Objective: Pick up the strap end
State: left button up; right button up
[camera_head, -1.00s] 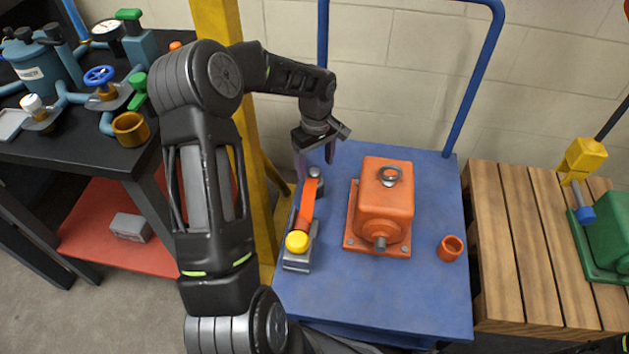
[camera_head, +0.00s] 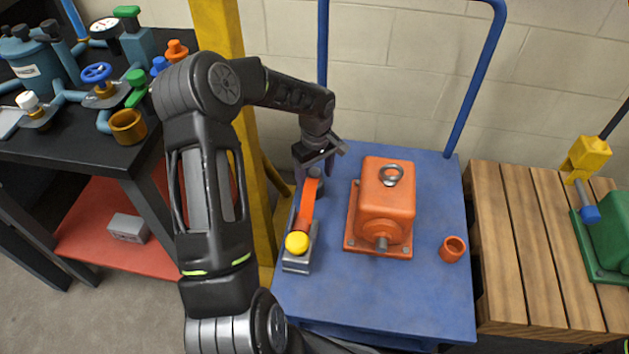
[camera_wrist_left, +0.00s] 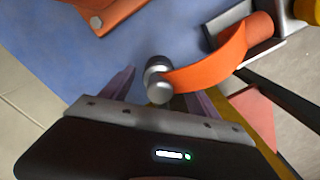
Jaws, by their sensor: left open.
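The orange strap (camera_head: 307,203) lies along the left side of the blue cart top, with a grey metal strap end (camera_head: 316,181) at its far end. Its near end meets a grey buckle block (camera_head: 297,263) with a yellow knob. My left gripper (camera_head: 312,176) is open, pointing down over the strap end. In the left wrist view, the rounded metal strap end (camera_wrist_left: 158,80) shows between the two purplish fingers, and the orange strap (camera_wrist_left: 212,65) curves away to the right. I cannot tell whether the fingers touch it. My right gripper is not in view.
An orange motor (camera_head: 384,200) with a lifting ring stands close right of the strap on the blue cart (camera_head: 420,300). An orange cup (camera_head: 452,249) sits farther right. A yellow post (camera_head: 222,30) and a black bench (camera_head: 60,145) with pipe fittings are left. A slatted wooden table (camera_head: 515,240) is right.

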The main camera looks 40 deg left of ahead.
pick_arm(q)
grip_shut()
dwell(0.6)
